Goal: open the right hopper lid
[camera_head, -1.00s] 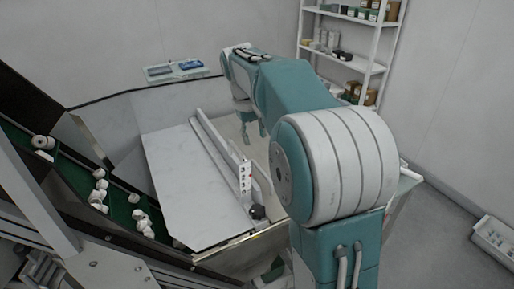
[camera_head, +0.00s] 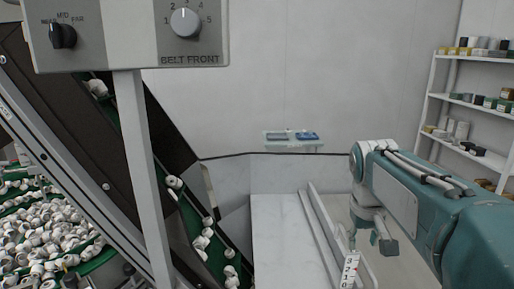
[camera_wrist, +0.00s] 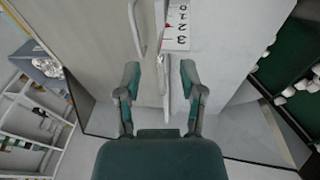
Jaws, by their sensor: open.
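The right hopper lid (camera_head: 398,272) is a flat beige-grey panel right of the centre bar, partly hidden by my arm in the head view. In the wrist view, the lid (camera_wrist: 95,50) fills the left middle and looks flat and down. A slim pale bar handle (camera_wrist: 138,28) stands on it near its inner edge. My gripper (camera_head: 381,240) hangs over the lid, fingers downward. In the wrist view, my gripper (camera_wrist: 160,88) is open and empty, its fingers on either side of the seam and apart from the handle. The left hopper lid (camera_head: 283,245) is a pale flat panel.
A number strip (camera_head: 349,270) stands by the centre bar (camera_head: 322,235). A green belt (camera_head: 190,215) with white caps slopes at left. A control panel (camera_head: 125,35) on a post crosses the upper left. Shelves (camera_head: 470,100) stand behind my arm at right.

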